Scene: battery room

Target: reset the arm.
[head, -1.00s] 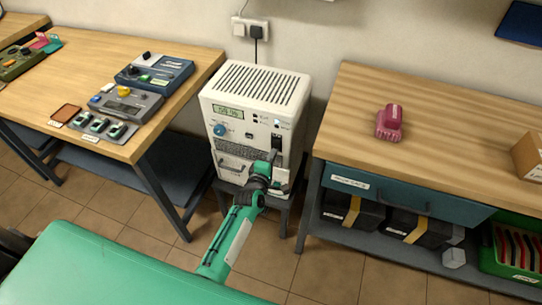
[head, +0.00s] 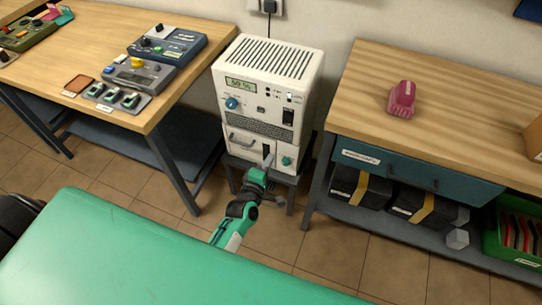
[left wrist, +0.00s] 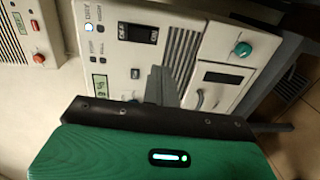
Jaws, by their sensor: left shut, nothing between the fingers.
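My left arm comes up from the bottom middle in the head view. Its left gripper (head: 268,161) is shut and empty, in front of the lower front of a white cabinet unit (head: 271,60). In the left wrist view, the gripper's grey fingers (left wrist: 160,87) stand before the cabinet's front panel (left wrist: 210,45), with a black switch and a green knob (left wrist: 242,49) in sight. I cannot tell whether the fingers touch the panel. My right gripper is not in view.
A wooden bench (head: 30,75) with several control boxes stands at left. Another bench (head: 460,95) at right bears a pink object (head: 401,98). Below it are a drawer (head: 420,170), dark boxes and a green crate (head: 500,240). Tiled floor lies between.

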